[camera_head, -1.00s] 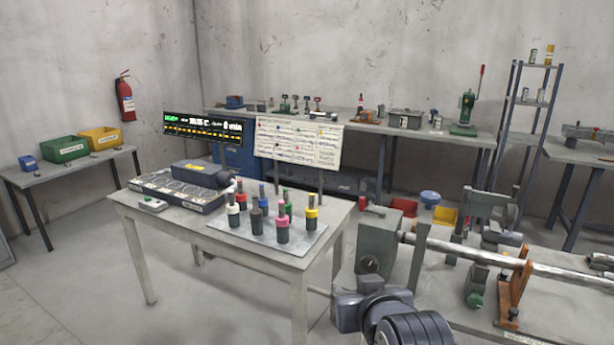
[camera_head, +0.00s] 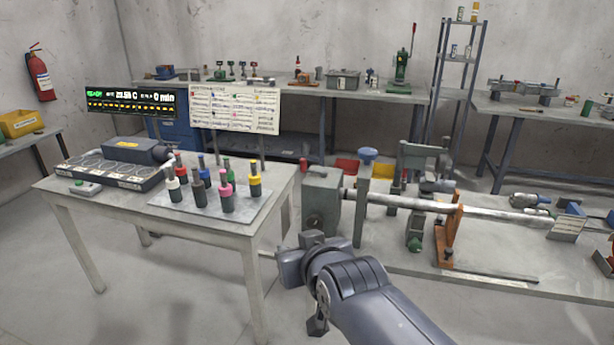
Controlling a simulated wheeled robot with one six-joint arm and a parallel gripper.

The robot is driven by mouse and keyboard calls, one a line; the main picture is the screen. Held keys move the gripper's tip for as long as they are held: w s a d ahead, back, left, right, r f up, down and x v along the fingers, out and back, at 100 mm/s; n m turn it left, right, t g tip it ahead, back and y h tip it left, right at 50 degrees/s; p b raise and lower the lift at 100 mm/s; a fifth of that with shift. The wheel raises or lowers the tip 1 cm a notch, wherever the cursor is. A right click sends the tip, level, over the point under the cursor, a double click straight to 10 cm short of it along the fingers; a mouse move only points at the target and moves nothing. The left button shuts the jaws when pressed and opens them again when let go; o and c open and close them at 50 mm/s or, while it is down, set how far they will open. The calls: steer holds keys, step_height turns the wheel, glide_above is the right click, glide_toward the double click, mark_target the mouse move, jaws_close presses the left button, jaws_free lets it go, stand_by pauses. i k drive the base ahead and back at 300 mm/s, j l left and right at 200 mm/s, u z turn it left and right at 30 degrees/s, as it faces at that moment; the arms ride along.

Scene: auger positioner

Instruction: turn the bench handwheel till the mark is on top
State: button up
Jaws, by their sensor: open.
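No handwheel with a readable mark can be made out. The grey gearbox-like housing (camera_head: 321,200) at the left end of the long bench (camera_head: 500,262) has a small dark round part (camera_head: 314,222) on its front, too small to identify. A red knob (camera_head: 303,165) shows at its top left. A blue round cap (camera_head: 367,154) stands on a post beside it. My gripper (camera_head: 317,324) seems to be the dark end hanging under my arm at the bottom centre. It is open, empty and in front of the bench, apart from it. Its fingers are largely hidden by my arm.
A long metal shaft (camera_head: 400,201) runs along the bench through an orange stand (camera_head: 449,235). A table (camera_head: 240,221) with several coloured-top tool holders stands at left. A back bench (camera_head: 290,88) and shelf rack (camera_head: 462,60) line the wall. Floor at lower left is clear.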

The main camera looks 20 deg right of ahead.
mark_target(315, 221)
steer(key=i+z, duration=0.35)
steer(key=i+j+z, duration=0.15)
steer(key=z, duration=0.15)
steer(key=i+j+z, duration=0.15)
steer(key=z, duration=0.2)
steer(key=i, duration=0.1)
